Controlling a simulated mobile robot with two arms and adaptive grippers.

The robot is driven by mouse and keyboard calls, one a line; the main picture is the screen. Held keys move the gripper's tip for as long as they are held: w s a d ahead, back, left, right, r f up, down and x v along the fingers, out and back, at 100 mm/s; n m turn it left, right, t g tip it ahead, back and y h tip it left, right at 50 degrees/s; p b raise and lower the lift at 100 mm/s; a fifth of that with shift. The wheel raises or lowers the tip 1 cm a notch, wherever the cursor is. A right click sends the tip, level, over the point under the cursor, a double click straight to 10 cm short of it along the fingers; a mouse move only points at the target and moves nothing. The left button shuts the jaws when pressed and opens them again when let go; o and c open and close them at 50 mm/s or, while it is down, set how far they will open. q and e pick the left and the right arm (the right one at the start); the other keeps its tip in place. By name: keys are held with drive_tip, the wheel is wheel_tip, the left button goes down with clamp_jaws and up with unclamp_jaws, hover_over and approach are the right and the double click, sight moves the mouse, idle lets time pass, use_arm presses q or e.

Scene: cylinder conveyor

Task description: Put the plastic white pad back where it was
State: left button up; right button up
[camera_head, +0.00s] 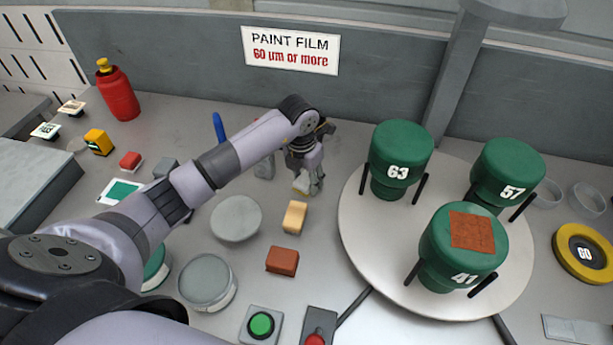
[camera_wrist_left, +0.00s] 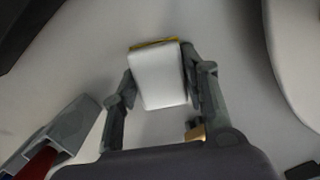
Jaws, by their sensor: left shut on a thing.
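The white pad (camera_wrist_left: 158,80) has a thin yellow layer along its far edge. In the left wrist view it sits between the two fingers of my left gripper (camera_wrist_left: 160,88), which is shut on it. In the head view the gripper (camera_head: 308,185) is left of the turntable and behind the tan block, and a small pale part of the pad (camera_head: 301,185) shows at its fingertips. I cannot tell whether the pad touches the table. My right gripper is not in view.
The white turntable (camera_head: 352,235) holds green cylinders marked 63 (camera_head: 400,150), 57 (camera_head: 508,170) and 41 (camera_head: 452,270); a brown pad (camera_head: 472,231) lies on 41. A tan block (camera_head: 294,217) and a brown block (camera_head: 282,261) lie nearby. A pen holder (camera_wrist_left: 72,128) stands beside the gripper.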

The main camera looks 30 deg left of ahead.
sight(303, 182)
use_arm(q)
drive_tip(key=shift+f, duration=0.15)
drive_tip(key=o, duration=1.2)
drive_tip(key=r+b, duration=0.1)
drive_tip(key=r, duration=0.3)
drive_tip(key=s+r, duration=0.1)
drive_tip(key=r, duration=0.3)
drive_tip(key=r+b, duration=0.1)
drive_tip(key=r, duration=0.3)
drive_tip(key=shift+s+a+r+b, duration=0.15)
drive_tip(key=shift+s+b, duration=0.05)
drive_tip(key=shift+b, duration=0.1)
